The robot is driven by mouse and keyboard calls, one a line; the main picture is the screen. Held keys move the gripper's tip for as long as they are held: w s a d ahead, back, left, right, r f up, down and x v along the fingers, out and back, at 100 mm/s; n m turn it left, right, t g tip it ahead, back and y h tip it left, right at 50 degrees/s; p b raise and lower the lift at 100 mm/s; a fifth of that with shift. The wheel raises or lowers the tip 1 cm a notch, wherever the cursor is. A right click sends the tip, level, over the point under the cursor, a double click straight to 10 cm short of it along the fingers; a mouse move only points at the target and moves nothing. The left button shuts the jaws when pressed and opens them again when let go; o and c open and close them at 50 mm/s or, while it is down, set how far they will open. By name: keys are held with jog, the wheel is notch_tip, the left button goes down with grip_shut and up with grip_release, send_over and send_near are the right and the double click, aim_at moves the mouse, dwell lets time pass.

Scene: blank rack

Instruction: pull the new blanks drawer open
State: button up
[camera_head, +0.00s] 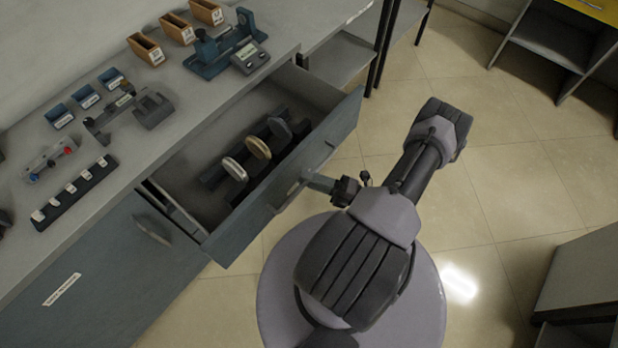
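A blue-grey drawer (240,232) under the bench stands pulled out, its inside visible from above. It holds a dark rack (212,178) with three round discs, one pale (234,168), one cream (258,148) and one grey (280,129). A handle (290,192) sits on the drawer's front face. My gripper (312,182) is at this handle, its fingers reaching to it from the right. The fingers are small and partly hidden, so I cannot tell whether they are closed on the handle. No label naming the drawer is readable.
A closed front with a handle (152,230) is left of the open drawer. The bench top (200,110) carries small bins, a key-like rack (75,190) and a blue device (225,50). Tiled floor (500,180) is clear to the right. A grey cabinet (585,270) stands lower right.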

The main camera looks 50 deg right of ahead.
jog(key=v, duration=1.7)
jog(key=shift+s, duration=0.2)
jog(key=shift+w+d, duration=0.1)
jog(key=shift+d, duration=0.05)
